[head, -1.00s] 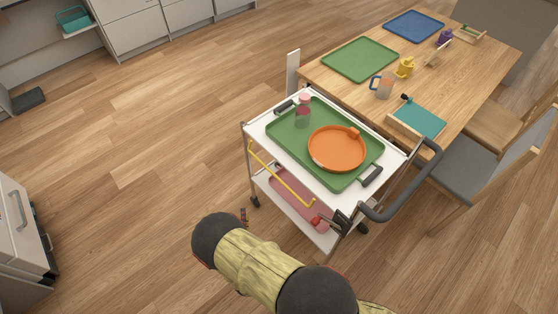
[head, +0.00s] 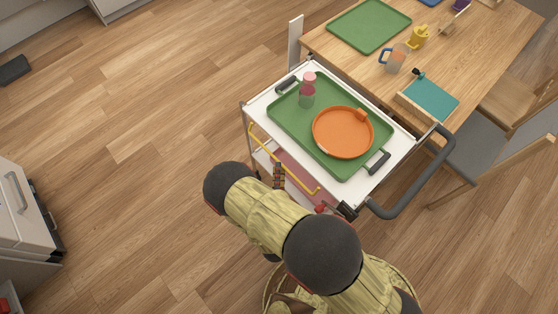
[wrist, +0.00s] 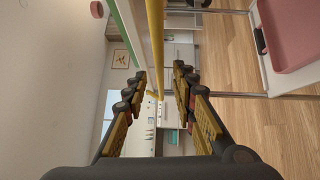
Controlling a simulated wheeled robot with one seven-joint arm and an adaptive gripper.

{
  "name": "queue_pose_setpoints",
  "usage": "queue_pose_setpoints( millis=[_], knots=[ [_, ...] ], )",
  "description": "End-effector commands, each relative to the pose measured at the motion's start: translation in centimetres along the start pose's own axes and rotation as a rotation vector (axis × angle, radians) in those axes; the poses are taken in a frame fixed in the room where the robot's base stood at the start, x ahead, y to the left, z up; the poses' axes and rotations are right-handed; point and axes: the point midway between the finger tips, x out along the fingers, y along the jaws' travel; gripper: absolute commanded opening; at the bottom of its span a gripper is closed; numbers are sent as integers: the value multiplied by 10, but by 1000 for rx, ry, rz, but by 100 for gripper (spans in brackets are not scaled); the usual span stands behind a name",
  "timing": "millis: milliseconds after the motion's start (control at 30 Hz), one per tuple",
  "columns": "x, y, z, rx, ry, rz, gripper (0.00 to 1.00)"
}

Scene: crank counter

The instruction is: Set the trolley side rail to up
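The trolley (head: 259,107) is white, with a thin yellow side rail (head: 292,170) along its near long side. The rail sits below the level of the top shelf, so it looks lowered. A small red part (head: 320,208) shows by the rail's right end. My gripper (head: 279,172) is beside the rail's middle, partly hidden by my arm. In the wrist view my gripper (wrist: 160,78) is open, and the yellow rail (wrist: 155,40) runs from the top edge to the gap between the fingertips. I cannot tell whether the fingers touch it.
A green tray (head: 290,128) on the trolley holds a bottle (head: 307,92) and an orange round dish (head: 343,132). A dark push handle (head: 428,180) sticks out on the right. The wooden table (head: 345,62) stands close behind.

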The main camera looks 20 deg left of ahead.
Motion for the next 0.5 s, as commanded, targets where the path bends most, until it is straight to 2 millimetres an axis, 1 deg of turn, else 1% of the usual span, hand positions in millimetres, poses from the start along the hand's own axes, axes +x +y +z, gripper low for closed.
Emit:
queue_pose_setpoints(
  millis=[33, 200, 333, 500],
  knots=[
    [8, -1, 1, 3, -5, 1, 27],
    [29, -1, 1, 3, -3, 1, 27],
    [38, 0, 0, 1, -2, 1, 27],
    [42, 0, 0, 1, 0, 1, 27]
  ],
)
